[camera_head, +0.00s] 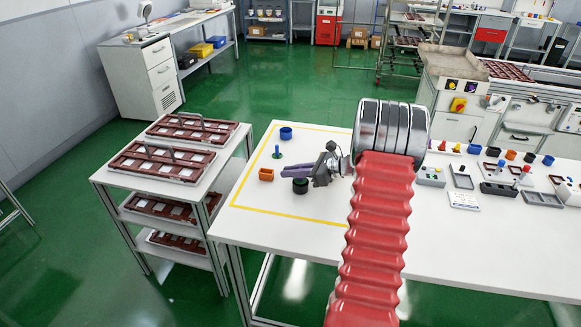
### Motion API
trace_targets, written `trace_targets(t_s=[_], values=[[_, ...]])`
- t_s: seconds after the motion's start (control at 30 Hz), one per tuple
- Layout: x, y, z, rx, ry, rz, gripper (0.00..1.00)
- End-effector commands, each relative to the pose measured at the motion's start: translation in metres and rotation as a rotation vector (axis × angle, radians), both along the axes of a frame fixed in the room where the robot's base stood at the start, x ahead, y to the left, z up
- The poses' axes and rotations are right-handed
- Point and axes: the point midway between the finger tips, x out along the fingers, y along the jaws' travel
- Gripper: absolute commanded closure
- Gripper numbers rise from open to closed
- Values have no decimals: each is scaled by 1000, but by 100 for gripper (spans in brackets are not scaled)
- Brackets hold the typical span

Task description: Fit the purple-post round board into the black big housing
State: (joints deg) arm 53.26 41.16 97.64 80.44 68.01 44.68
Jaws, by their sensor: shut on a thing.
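The black big housing (300,187) is a small dark round cup inside the yellow-outlined area of the white table. My gripper (290,171) reaches in from the right, its purplish-grey fingers directly above the housing. It is shut on what seems to be the purple-post round board, which the fingers mostly hide. A dark greenish patch shows under the fingers at the housing's top. I cannot tell whether the board is inside the housing or just above it.
A blue round housing (286,133), a small green piece with a post (277,153) and an orange box (266,174) stand nearby. A cart with brown trays (155,160) is at left. Several small parts and grey fixtures (497,189) lie right of my red arm.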

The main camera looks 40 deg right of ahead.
Motion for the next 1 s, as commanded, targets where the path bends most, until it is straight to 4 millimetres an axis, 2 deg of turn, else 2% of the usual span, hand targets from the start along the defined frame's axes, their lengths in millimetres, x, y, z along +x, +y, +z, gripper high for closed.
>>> trace_targets(t_s=[0.2, 0.57, 0.6, 0.87, 1.0], values=[[0, 0, -13, 0, 0, 1, 100], [0, 0, -15, 0, 0, 1, 100], [0, 0, -15, 0, 0, 1, 87], [0, 1, -15, 0, 0, 1, 69], [0, 1, -15, 0, 0, 1, 67]])
